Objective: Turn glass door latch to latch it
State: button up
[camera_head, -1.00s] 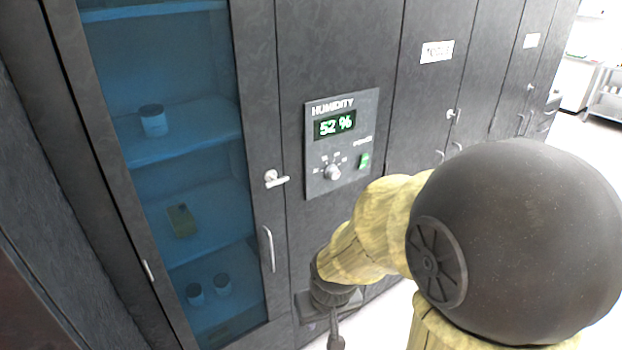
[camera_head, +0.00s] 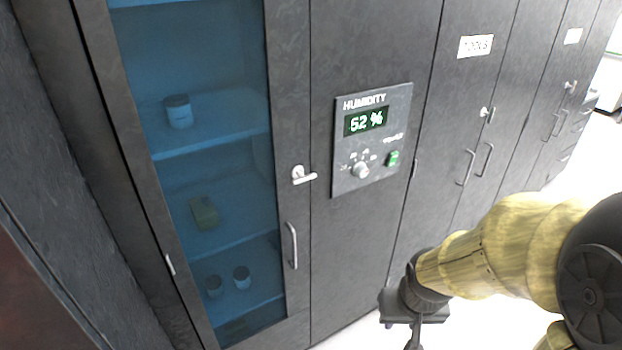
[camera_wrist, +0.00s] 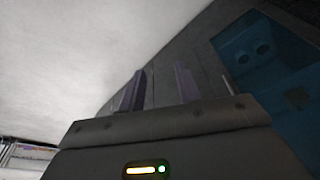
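The glass door (camera_head: 200,165) is a dark-framed cabinet door with a blue-tinted pane, at the left of the head view. Its latch (camera_head: 303,175) is a small silver lever on the right frame, pointing right and roughly level. A vertical silver handle (camera_head: 291,245) sits below it. My gripper (camera_head: 414,338) is low and right of the door, well apart from the latch, and partly cut off by the lower edge. In the wrist view, my gripper (camera_wrist: 158,90) shows two dark fingers standing apart with nothing between them. The blue pane (camera_wrist: 265,50) shows there at upper right.
More dark cabinets with handles and a label (camera_head: 475,45) stand further right. Bright floor (camera_head: 370,338) lies in front. Jars (camera_head: 178,111) stand behind the glass.

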jog(key=w+a+n+t+y+b, duration=0.1)
jog(key=w+n+t+b, duration=0.2)
jog(key=w+n+t, duration=0.95)
jog(key=w+a+r+n+y+b, duration=0.2)
jog(key=w+a+r+n+y, duration=0.3)
jog(key=w+a+n+y, duration=0.4)
jog(key=w+a+n, duration=0.1)
jog(key=w+n, duration=0.1)
jog(key=n, duration=0.1)
jog(key=shift+w+a+r, duration=0.15)
jog(key=shift+a+r, duration=0.05)
jog(key=shift+r, duration=0.1)
